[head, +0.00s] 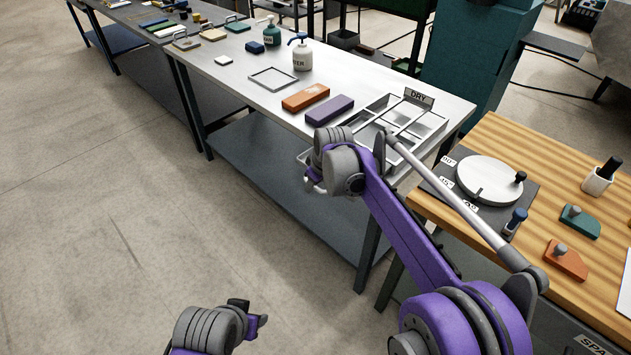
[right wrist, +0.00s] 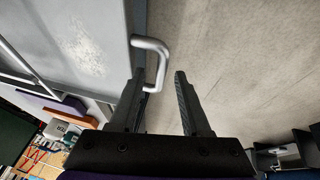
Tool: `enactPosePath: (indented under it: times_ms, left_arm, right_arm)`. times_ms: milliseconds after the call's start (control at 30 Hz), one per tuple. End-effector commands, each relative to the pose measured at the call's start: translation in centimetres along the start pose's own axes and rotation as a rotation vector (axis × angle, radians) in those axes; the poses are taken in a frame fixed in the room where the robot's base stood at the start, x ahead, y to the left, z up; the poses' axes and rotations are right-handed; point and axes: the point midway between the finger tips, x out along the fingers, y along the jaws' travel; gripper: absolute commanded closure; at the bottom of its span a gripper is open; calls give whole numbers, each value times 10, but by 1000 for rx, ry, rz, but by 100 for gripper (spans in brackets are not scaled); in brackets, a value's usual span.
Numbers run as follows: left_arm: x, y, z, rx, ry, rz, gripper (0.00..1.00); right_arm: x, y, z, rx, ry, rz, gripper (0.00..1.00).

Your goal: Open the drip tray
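The drip tray is a pale metal tray (right wrist: 85,45) with a speckled patch, large at the upper left of the right wrist view. A grey U-shaped handle (right wrist: 152,44) sticks out from its edge. My right gripper (right wrist: 160,75) is open. Its left finger overlaps the handle in the picture, and the handle's bent end shows between the fingers; I cannot tell whether they touch. In the head view my right arm covers most of the handle area at the bench front, below the DRY sign (head: 418,97). My left gripper (head: 257,318) hangs low over the floor; its fingers are unclear.
The metal bench (head: 235,85) holds an orange block (head: 306,97), a purple block (head: 330,109), a square frame (head: 273,78) and bottles. A wooden table (head: 550,165) with a round disc (head: 488,180) stands at right. The floor in front is clear.

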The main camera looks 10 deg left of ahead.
Motion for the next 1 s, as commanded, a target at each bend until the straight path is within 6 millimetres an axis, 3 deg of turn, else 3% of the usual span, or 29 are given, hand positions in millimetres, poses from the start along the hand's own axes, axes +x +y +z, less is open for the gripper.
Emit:
enactPosePath:
  times_ms: [267,700,1000]
  left_arm:
    - [-1,0,0,0,0,0,50]
    - [-5,0,-3,0,2,0,50]
    - [-6,0,-4,0,2,0,50]
  right_arm:
    - [-11,0,0,0,1,0,53]
    - [-93,0,0,0,0,0,53]
    - [-109,0,0,0,0,0,53]
